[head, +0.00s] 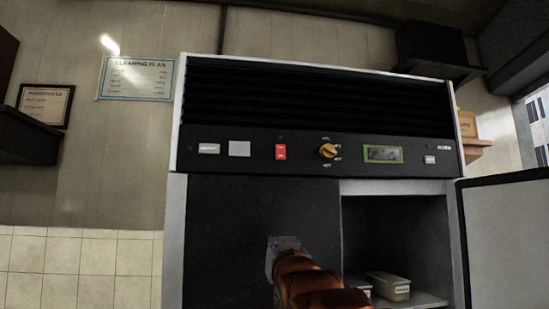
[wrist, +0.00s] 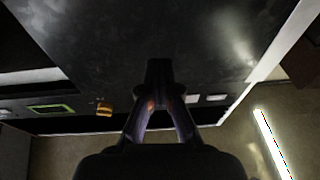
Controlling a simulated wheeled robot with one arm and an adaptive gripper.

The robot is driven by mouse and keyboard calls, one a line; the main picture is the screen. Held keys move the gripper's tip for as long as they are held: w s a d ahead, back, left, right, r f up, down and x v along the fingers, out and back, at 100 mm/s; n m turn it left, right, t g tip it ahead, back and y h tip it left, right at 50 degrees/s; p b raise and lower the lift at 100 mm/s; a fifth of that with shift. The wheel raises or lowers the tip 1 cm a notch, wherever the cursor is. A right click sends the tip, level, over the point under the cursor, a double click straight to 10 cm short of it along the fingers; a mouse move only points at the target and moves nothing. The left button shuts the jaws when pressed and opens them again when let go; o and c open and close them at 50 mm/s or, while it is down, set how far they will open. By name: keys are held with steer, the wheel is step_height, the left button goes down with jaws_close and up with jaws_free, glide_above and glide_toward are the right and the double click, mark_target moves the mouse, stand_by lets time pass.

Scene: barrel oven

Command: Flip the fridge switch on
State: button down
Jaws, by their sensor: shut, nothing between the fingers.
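The fridge (head: 230,235) stands ahead with a black control panel across its upper front. The red switch (head: 280,152) sits on this panel, left of the orange knob (head: 328,150). Its on or off position is too small to tell. My gripper (wrist: 159,66) is shut and empty in the wrist view, its fingers pointing toward the dark fridge front. A faint reddish spot shows between the fingers in the wrist view; the switch is otherwise hidden there. In the head view my arm rises below the switch, and the fingertips cannot be made out. I see no contact with the switch.
A green-framed display (head: 382,154) and pale buttons (head: 209,148) share the panel. The fridge's right door (head: 508,240) stands open, showing lidded containers (head: 388,286) inside. A wall shelf (head: 27,138) is at left.

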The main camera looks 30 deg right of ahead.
mark_target(281, 153)
steer(key=s+d+r+t+h, duration=0.1)
steer(key=s+r+t, duration=0.3)
steer(key=r, duration=1)
steer(key=shift+s+d+r+h, duration=0.2)
steer(key=shift+s+r+h, duration=0.05)
steer(key=shift+s+h, duration=0.5)
steer(key=shift+w, duration=0.15)
steer(key=p+x, duration=0.2)
steer(key=x, duration=0.2)
steer(key=p+x, duration=0.2)
steer(key=x, duration=0.1)
steer(key=f+p+x, duration=0.1)
steer(key=x, duration=0.3)
steer(key=shift+w+d+r+p, duration=0.2)
steer(key=shift+w+p, duration=0.2)
steer(key=shift+w, duration=0.2)
steer(key=shift+w+d+f+p, duration=0.15)
steer(key=shift+w+d+p, duration=0.2)
steer(key=shift+w, duration=0.4)
steer(key=shift+f+b, duration=0.15)
steer(key=shift+b, duration=0.15)
